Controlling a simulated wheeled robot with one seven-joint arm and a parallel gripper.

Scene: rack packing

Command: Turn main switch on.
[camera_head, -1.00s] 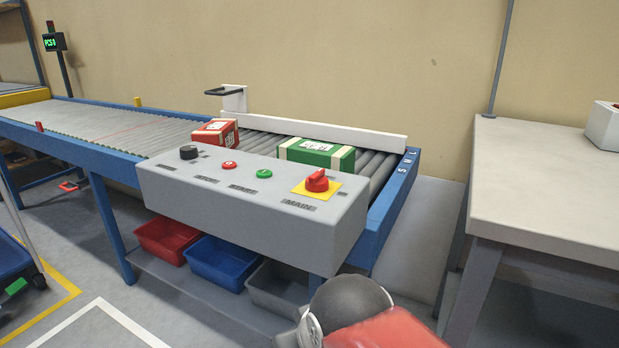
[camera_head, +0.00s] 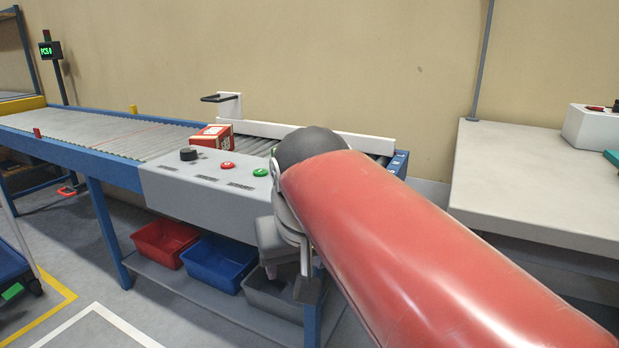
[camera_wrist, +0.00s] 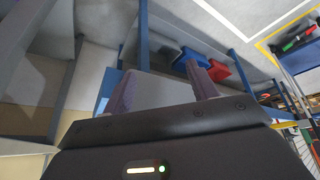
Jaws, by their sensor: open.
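The main switch, a red knob on a yellow plate in the earlier view, is hidden now behind my arm in the head view. The grey control box (camera_head: 190,191) that bears it stands at the front of the conveyor; its right end is covered by my arm. My gripper's two fingers show apart in the wrist view (camera_wrist: 163,86), with nothing held between them. A plain grey surface, probably the control box (camera_wrist: 160,91), lies beyond them. The switch cannot be made out in the wrist view.
A black knob (camera_head: 189,154), a red button (camera_head: 227,166) and a green button (camera_head: 260,172) sit on the box. A red carton (camera_head: 212,136) lies on the rollers. A red bin (camera_head: 168,242) and a blue bin (camera_head: 219,262) stand below. A table (camera_head: 550,180) stands right.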

